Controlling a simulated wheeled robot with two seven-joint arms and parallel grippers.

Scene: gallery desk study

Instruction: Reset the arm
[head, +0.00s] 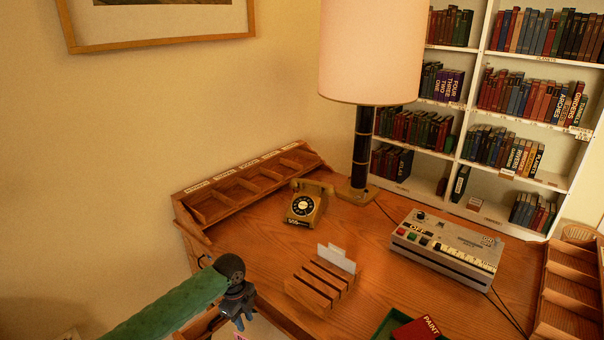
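My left arm comes in from the lower left in a green sleeve, with a dark round wrist joint. My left gripper (240,318) hangs below that wrist, pointing down, at the near left edge of the wooden desk (262,262). It is small and dark here, and I cannot tell whether its fingers are apart or closed. I see nothing clearly held in it. My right arm and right gripper are not in view.
A slatted wooden rack (318,286) with a white card stands right of my gripper. Beyond are a rotary telephone (305,203), a lamp (362,150) and a grey button machine (445,246). A red book (416,328) lies in a green tray. Pigeonholes (250,182) line the back left edge.

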